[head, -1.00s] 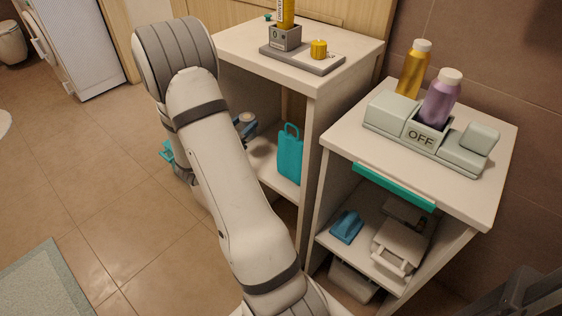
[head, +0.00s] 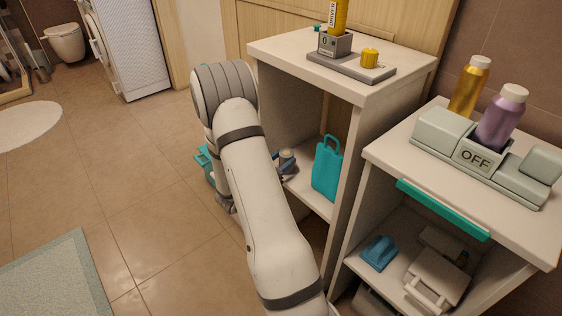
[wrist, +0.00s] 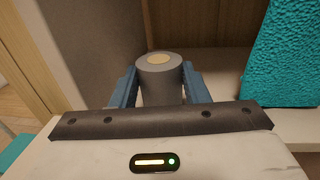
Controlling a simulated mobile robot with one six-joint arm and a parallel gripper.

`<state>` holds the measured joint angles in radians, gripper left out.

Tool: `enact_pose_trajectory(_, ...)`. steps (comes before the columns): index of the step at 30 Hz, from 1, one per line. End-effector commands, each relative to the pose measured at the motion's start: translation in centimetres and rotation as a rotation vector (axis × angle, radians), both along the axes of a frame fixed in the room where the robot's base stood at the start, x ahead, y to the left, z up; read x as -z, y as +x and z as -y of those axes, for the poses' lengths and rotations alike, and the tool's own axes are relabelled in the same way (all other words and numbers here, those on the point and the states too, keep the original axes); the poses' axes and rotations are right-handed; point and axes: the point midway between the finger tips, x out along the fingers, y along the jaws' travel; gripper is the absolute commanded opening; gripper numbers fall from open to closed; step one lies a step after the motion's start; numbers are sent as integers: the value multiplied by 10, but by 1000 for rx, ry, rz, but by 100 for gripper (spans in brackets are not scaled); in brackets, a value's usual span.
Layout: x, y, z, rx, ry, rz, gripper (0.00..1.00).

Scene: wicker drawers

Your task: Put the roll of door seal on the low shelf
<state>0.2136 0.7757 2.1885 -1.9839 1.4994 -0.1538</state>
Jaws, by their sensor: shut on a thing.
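The roll of door seal, a short grey cylinder with a pale centre, sits between the blue-grey fingers of my gripper (wrist: 160,80) in the wrist view (wrist: 158,74). In the head view the roll (head: 287,157) is small and partly hidden by the fingers. My gripper (head: 287,164) is shut on it, at the open front of the left cabinet. The low shelf (head: 313,196) is the pale board inside that cabinet; it also shows in the wrist view (wrist: 290,122). The roll is left of the teal bag, at about shelf level. I cannot tell whether it touches the shelf.
The teal bag (head: 327,170) stands on the shelf's right side, near the cabinet's side panel (head: 350,165); it also shows in the wrist view (wrist: 285,55). The right cabinet (head: 405,150) holds a blue item (head: 379,252).

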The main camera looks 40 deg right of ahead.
Motion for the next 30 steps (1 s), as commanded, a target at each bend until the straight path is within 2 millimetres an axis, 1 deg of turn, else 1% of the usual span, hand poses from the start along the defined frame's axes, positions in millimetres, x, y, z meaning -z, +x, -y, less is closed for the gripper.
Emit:
enact_pose_trajectory(4,4,0,0,-1,0,-1,15)
enact_pose_trajectory(5,4,0,0,-1,0,-1,42)
enact_pose_trajectory(12,3,0,-1,-1,0,-1,62)
enact_pose_trajectory(13,3,0,-1,-1,0,-1,63)
enact_pose_trajectory(19,2,0,-1,-2,0,-1,63)
enact_pose_trajectory(22,-2,1,-1,-2,0,0,63)
enact_pose_trajectory(26,-2,-2,-19,-6,0,-3,63)
enact_pose_trajectory(30,-3,-7,-49,-9,0,-4,63)
